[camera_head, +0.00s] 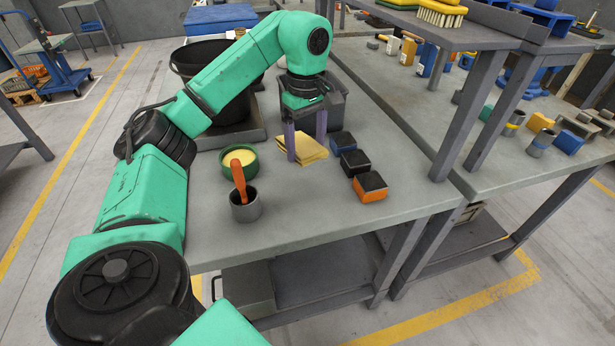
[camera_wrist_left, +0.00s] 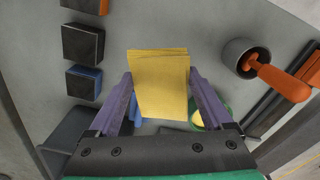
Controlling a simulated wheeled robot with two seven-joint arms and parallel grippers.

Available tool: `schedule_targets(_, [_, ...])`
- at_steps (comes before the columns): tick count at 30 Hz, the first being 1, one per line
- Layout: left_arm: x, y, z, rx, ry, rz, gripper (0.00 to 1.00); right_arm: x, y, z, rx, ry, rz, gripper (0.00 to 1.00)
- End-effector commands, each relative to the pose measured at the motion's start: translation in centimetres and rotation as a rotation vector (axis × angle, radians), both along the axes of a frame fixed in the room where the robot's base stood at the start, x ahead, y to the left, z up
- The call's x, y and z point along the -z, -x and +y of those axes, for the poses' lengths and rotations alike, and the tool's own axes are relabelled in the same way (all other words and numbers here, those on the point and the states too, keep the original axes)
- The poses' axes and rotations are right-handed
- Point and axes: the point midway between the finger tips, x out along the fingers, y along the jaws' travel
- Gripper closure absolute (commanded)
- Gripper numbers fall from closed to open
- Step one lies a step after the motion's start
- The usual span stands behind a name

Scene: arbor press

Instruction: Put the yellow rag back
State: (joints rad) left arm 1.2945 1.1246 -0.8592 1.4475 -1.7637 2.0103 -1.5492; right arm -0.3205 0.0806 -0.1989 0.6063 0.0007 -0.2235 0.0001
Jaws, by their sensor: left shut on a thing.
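The yellow rag (camera_head: 311,149) looks like a flat folded stack, at the middle of the workbench in the head view. My left gripper (camera_head: 306,146) points down at it, with one purple finger on each side. In the left wrist view the rag (camera_wrist_left: 160,85) fills the gap between the two fingers of the left gripper (camera_wrist_left: 160,78), which is shut on it. The rag is at or just above the bench top; I cannot tell whether it touches. My right gripper is not in view.
Blocks with black tops (camera_head: 370,186) stand in a row right of the rag. A green bowl (camera_head: 226,163) with yellow contents and a grey cup (camera_head: 245,209) with an orange handle stand left. A black bucket (camera_head: 190,64) and a grey bin (camera_head: 338,103) stand behind.

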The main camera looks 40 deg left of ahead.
Motion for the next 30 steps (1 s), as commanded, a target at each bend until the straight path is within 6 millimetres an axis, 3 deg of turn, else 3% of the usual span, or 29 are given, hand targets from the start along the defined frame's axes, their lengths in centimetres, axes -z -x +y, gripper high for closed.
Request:
schedule_targets(1, [2.3,0.1,0.0,0.001,0.001,0.005,0.68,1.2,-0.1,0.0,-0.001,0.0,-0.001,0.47])
schedule_targets(9, [6.6,0.1,0.0,0.001,-0.001,0.004,0.68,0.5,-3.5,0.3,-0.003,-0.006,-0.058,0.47])
schedule_targets(12, [8.4,0.0,0.0,0.001,-0.001,0.003,0.68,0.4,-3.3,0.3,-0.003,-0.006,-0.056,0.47])
schedule_targets(23, [9.2,-0.1,0.0,0.001,0.0,0.0,0.68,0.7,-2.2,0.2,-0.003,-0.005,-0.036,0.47])
schedule_targets(24, [9.1,-0.1,0.0,0.001,0.0,-0.001,0.01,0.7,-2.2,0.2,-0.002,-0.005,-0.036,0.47])
schedule_targets(30, [9.1,-0.1,0.0,0.001,0.0,-0.001,0.0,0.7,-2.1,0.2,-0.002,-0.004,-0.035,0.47])
